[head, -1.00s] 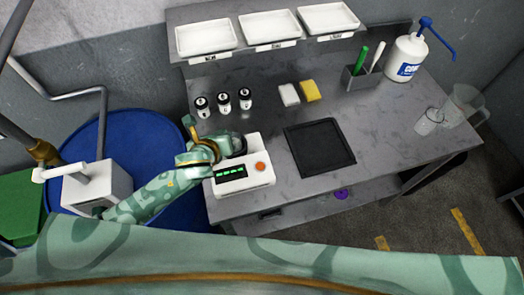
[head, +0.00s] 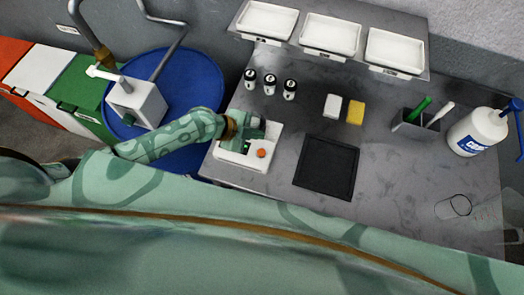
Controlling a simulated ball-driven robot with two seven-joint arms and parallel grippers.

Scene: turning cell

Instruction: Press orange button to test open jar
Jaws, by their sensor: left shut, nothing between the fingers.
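The white tester device (head: 232,157) sits at the left end of the grey bench. Its round orange button (head: 261,153) shows on its top, towards the front right. My left gripper (head: 259,130) is over the device, just behind the orange button, shut and empty. It appears apart from the button, though its exact height is hard to tell. The gripper and wrist hide much of the device's top, including most of its display. Three small black-and-white jars (head: 270,84) stand upright behind the device. My right gripper is not in view.
A black tray (head: 326,167) lies right of the device. White and yellow blocks (head: 355,112), a dark holder (head: 414,123), a pump bottle (head: 476,133) and a clear beaker (head: 453,207) stand farther right. White bins (head: 331,31) line the back shelf. A blue drum (head: 190,88) stands left.

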